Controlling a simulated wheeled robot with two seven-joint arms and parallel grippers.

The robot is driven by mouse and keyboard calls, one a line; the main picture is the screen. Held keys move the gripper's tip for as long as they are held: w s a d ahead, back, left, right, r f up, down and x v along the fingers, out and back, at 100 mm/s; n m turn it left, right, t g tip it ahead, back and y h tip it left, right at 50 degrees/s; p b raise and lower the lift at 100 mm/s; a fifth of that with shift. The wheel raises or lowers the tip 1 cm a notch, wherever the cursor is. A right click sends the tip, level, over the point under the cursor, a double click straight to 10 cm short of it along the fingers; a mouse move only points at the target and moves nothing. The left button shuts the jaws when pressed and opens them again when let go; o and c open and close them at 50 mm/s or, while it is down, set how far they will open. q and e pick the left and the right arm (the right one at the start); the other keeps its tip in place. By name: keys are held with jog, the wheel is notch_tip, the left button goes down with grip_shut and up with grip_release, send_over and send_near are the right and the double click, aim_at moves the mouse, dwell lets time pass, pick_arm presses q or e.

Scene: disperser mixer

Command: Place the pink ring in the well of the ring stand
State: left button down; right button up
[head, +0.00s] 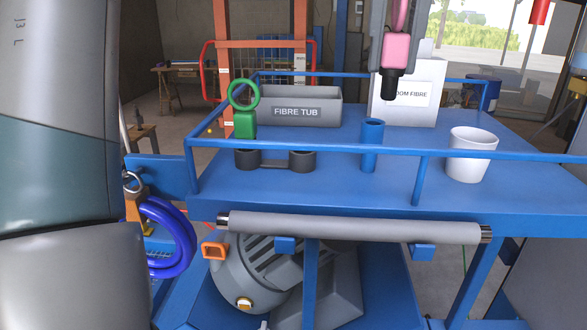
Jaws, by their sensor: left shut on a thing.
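The pink ring (397,50) is at the top right of the head view, a pink block with part of its loop showing above. My left gripper (395,42) is shut on it and holds it up in the air, above the table and right of the ring stand. A dark tip shows under the pink block. The ring stand (273,161) is on the blue table, with two black cups joined by a bar. The green ring (243,118) stands upright at the left cup. The right cup (302,159) has nothing standing out of it. My right gripper is not in view.
A grey fibre tub (297,112) stands behind the stand. A blue cylinder (372,148) and a white cup (471,156) stand to its right. A white labelled box (425,85) is behind the held ring. A blue rail (340,147) runs along the table's front.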

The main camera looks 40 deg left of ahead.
pick_arm(q)
jog(key=shift+d, duration=0.15)
jog(key=shift+f, duration=0.1)
dwell(0.3)
jog(key=shift+s+a+f, duration=0.15)
jog(key=shift+a+f, duration=0.1)
jog(key=shift+a, duration=0.2)
jog(key=s+a+f+p, duration=0.1)
jog(key=a+f, duration=0.2)
jog(key=a, duration=0.2)
jog(key=s+a+f+p, duration=0.1)
jog(key=s+a+f, duration=0.1)
jog(key=a, duration=0.3)
jog(key=shift+s+f, duration=0.3)
jog(key=shift+f, duration=0.4)
